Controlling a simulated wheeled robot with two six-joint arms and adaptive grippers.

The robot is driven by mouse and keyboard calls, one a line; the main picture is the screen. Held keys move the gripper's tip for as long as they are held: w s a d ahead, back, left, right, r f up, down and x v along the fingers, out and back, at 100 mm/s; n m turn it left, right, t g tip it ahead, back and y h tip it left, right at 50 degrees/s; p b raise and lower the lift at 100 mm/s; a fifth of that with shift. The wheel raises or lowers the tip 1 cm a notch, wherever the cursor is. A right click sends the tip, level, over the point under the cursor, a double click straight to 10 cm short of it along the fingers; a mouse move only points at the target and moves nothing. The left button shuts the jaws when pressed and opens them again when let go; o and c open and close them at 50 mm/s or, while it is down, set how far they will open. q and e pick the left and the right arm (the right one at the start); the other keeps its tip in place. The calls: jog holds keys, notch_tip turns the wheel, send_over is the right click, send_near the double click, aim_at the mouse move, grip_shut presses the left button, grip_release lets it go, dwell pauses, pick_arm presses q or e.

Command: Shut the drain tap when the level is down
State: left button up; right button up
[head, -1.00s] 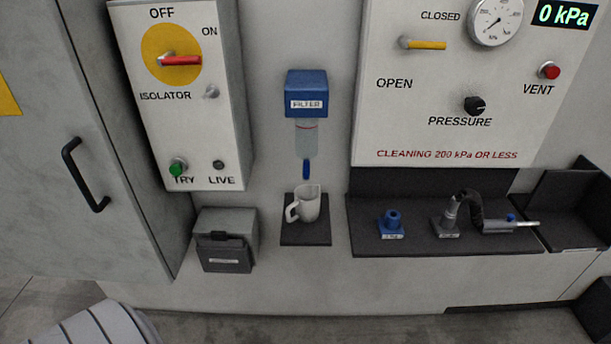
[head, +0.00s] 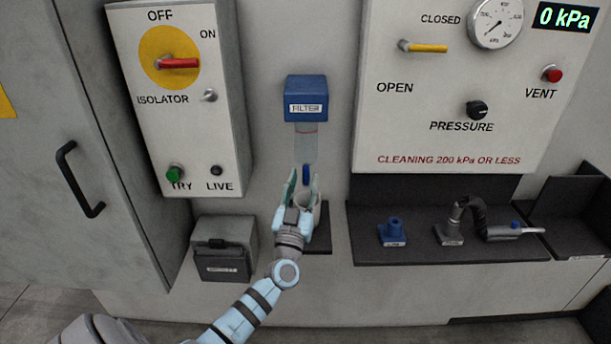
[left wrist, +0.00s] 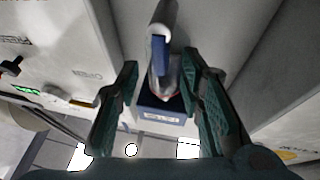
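The filter (head: 306,100) is a blue block on the wall with a clear bowl (head: 306,145) under it, marked by a thin red line. I cannot clearly tell the liquid level. The blue drain tap (head: 306,174) hangs upright below the bowl. A light jug (head: 303,198) stands under it, partly hidden by my left gripper (head: 303,180). That gripper is open, with its fingers either side of the tap. In the left wrist view the tap (left wrist: 160,50) shows between the spread fingers (left wrist: 160,64), apart from both. My right gripper is out of view.
The isolator box (head: 180,110) is on the left, above a small grey box (head: 223,250). The pressure panel (head: 450,100) is at upper right and its display reads 0 kPa. A dark shelf (head: 420,255) on the right holds a blue fitting (head: 393,232) and a hose nozzle (head: 500,232).

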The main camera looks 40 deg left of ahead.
aim_at(306, 172)
pick_arm(q)
jog(key=shift+x, duration=1.3)
jog(key=shift+c, duration=0.6)
grip_shut()
